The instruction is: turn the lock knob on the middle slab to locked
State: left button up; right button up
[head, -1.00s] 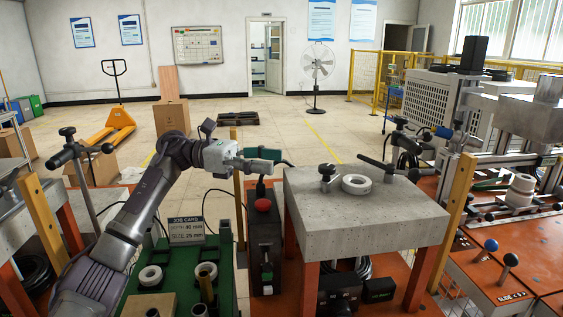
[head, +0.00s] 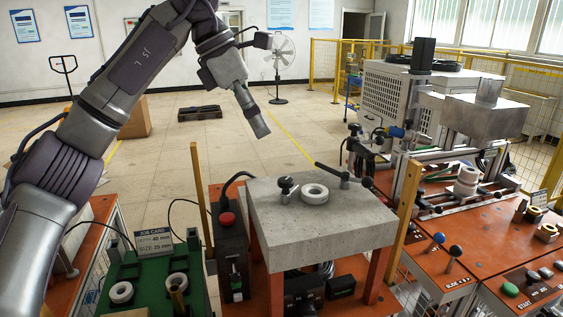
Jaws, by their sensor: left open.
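The middle slab (head: 320,230) is a thick grey stone block on orange legs. A small black-topped knob (head: 287,186) stands on it, left of a white ring (head: 314,194). A long black bar handle (head: 333,171) on a metal post sits at the slab's back right. I cannot tell which of the two is the lock knob, or its locked mark. My left gripper (head: 262,128) is open, pointing down in the air above and behind the slab, apart from everything. My right gripper is out of view.
A control box with a red button (head: 227,218) stands left of the slab, with a yellow post (head: 200,200) behind it. Another yellow post (head: 408,210) rises at its right. A green tray (head: 150,270) with rings and a job card lies lower left. The air above the slab is free.

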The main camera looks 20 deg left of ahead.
aim_at(285, 180)
pick_arm(q)
jog(key=shift+n+y, duration=0.3)
jog(key=x, duration=1.2)
jog(key=shift+w+f, duration=0.35)
jog(key=shift+c, duration=0.4)
grip_shut()
